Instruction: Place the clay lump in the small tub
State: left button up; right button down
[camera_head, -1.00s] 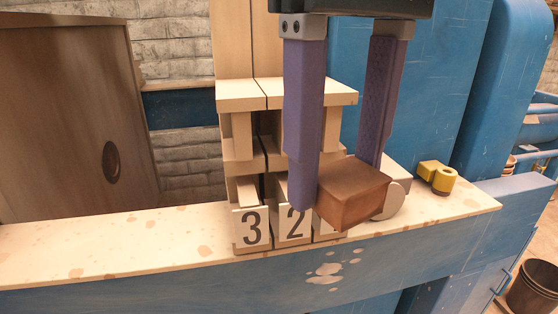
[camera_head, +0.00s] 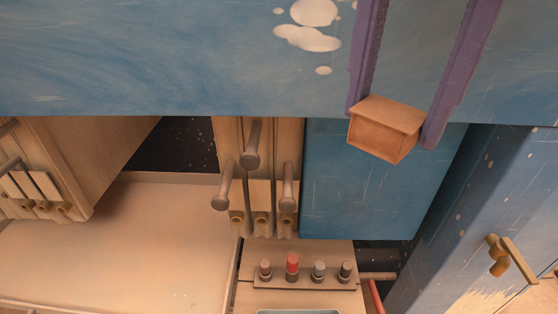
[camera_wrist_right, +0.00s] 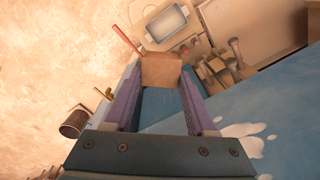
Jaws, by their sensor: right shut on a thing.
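The clay lump (camera_head: 382,132) is a brown, box-shaped block with a lighter top. My right gripper (camera_head: 393,122) has long purple fingers, shut on the lump at its two sides. In the head view it holds the lump at the lower edge of a blue panel, in front of a blue face. In the right wrist view the lump (camera_wrist_right: 161,70) sits between the fingertips. A dark round tub (camera_wrist_right: 73,122) shows at the left of that view, apart from the lump; I cannot tell if it is the small tub. My left gripper is not in view.
A wooden panel with several levers (camera_head: 252,145) is left of the lump. Below it is a ledge with several small knobs, one red (camera_head: 292,266). A blue cabinet with a brass handle (camera_head: 498,262) is at the right. Pale floor (camera_wrist_right: 40,50) lies open in the wrist view.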

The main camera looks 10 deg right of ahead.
jog(key=w+f+m+b, duration=0.1)
jog(key=f+m+b, duration=0.2)
jog(key=f+b, duration=0.7)
jog(key=a+f+m+b, duration=0.1)
jog(key=f+m+b, duration=0.2)
jog(key=f+b, duration=0.7)
jog(key=w+a+f+m+b, duration=0.1)
jog(key=f+m+b, duration=0.2)
jog(key=f+b, duration=0.7)
jog(key=shift+w+a+f+m, duration=0.1)
jog(key=shift+f+m, duration=0.05)
jog(key=shift+f, duration=2.9)
jog(key=shift+w+a+f+m, duration=0.1)
jog(key=shift+f, duration=2.95)
jog(key=shift+w+a+f+m, duration=0.1)
jog(key=shift+f+m, duration=0.05)
jog(key=shift+f, duration=2.9)
jog(key=shift+f+b, duration=0.55)
jog(key=shift+f, duration=1.45)
jog(key=shift+f, duration=0.25)
jog(key=shift+c, duration=1.1)
grip_release()
jog(key=shift+r, duration=0.1)
